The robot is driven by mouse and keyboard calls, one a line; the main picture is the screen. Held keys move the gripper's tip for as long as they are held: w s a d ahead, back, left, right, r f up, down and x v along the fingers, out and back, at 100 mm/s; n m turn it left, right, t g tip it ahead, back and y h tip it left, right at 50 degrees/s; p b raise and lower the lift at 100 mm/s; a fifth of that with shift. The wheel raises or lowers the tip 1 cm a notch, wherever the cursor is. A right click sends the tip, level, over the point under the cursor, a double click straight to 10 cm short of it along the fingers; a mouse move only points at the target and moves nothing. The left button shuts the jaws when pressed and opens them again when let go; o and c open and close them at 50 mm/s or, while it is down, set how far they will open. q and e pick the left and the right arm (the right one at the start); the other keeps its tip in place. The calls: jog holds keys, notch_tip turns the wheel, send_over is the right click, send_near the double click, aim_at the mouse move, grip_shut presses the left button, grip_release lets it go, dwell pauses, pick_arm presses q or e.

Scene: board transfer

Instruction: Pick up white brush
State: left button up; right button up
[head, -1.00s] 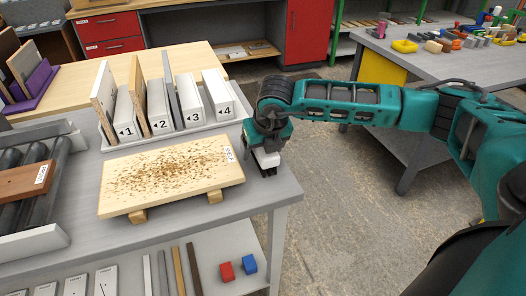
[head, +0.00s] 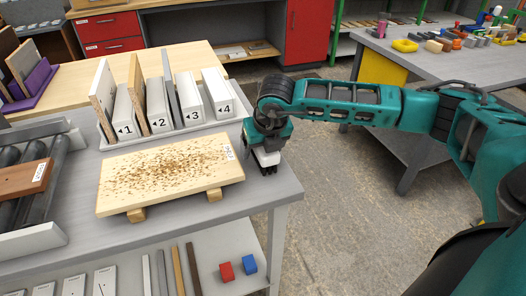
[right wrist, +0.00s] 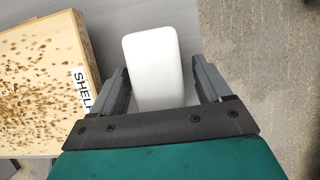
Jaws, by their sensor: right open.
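The white brush (head: 267,158) is at the right end of the grey workbench, beside the speckled board. It is largely covered by my right gripper (head: 268,168) in the head view. In the right wrist view the white brush (right wrist: 152,62) shows as a smooth white block with rounded corners. It lies between the two dark fingers of my right gripper (right wrist: 160,72), which are open, with a visible gap on the right side and a narrower one on the left. My left gripper is not in view.
A speckled wooden board (head: 165,175) on two wooden blocks stands just left of the gripper. A rack (head: 190,127) with numbered white dividers stands behind it. A roller stand (head: 45,235) with a brown board is at the left. The bench ends just right of the brush.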

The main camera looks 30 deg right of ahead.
jog(key=shift+c, duration=0.4)
jog(key=c, duration=1)
